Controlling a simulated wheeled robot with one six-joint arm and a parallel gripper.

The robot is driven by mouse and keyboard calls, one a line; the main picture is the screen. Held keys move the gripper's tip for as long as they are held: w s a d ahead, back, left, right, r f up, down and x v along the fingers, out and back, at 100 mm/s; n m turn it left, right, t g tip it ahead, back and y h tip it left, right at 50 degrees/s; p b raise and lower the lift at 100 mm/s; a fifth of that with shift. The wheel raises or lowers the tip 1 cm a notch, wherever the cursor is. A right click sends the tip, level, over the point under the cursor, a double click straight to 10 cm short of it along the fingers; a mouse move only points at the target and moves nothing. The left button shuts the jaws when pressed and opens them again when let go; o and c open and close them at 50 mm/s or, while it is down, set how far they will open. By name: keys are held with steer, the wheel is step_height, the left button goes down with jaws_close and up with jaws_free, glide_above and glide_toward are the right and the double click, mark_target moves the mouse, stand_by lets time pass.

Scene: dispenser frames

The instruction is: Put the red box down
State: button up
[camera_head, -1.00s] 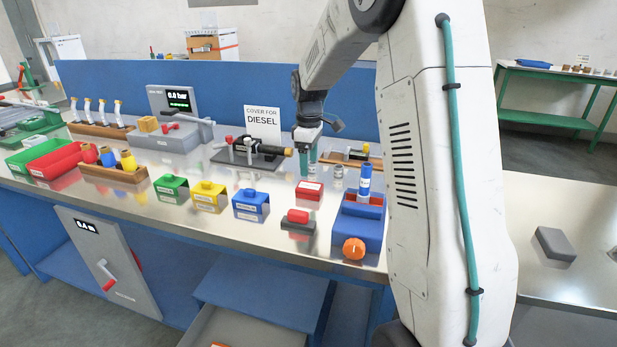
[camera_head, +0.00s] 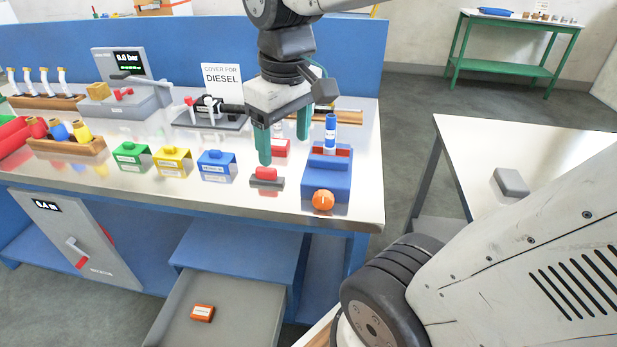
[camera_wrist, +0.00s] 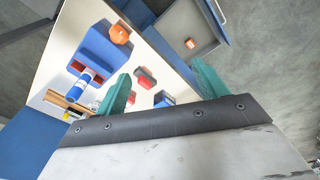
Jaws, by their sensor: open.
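The red box (camera_head: 281,148) with a white label sits on the metal bench top, left of the blue stand (camera_head: 328,178). My gripper (camera_head: 284,143) is open and empty, its two green fingers pointing down and well apart. In the head view the fingers partly overlap the red box, and I see no grip on it. In the wrist view the green fingers (camera_wrist: 160,84) are spread with the bench beyond them. The box is mostly hidden there behind a finger, and I cannot place it surely.
A grey block with a red top (camera_head: 266,174) stands in front of the box. Blue (camera_head: 216,162), yellow (camera_head: 172,157) and green (camera_head: 130,153) covers are to the left. An orange knob (camera_head: 323,200) is near the edge. An open drawer (camera_head: 250,322) below holds an orange-red box (camera_head: 203,312).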

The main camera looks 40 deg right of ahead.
steer(key=s+a+f+m, duration=0.1)
steer(key=s+a+f, duration=0.1)
steer(key=s, duration=0.6)
steer(key=shift+a+f+m, duration=0.2)
steer(key=shift+f+m, duration=0.15)
steer(key=shift+m, duration=0.05)
steer(key=shift+s, duration=0.1)
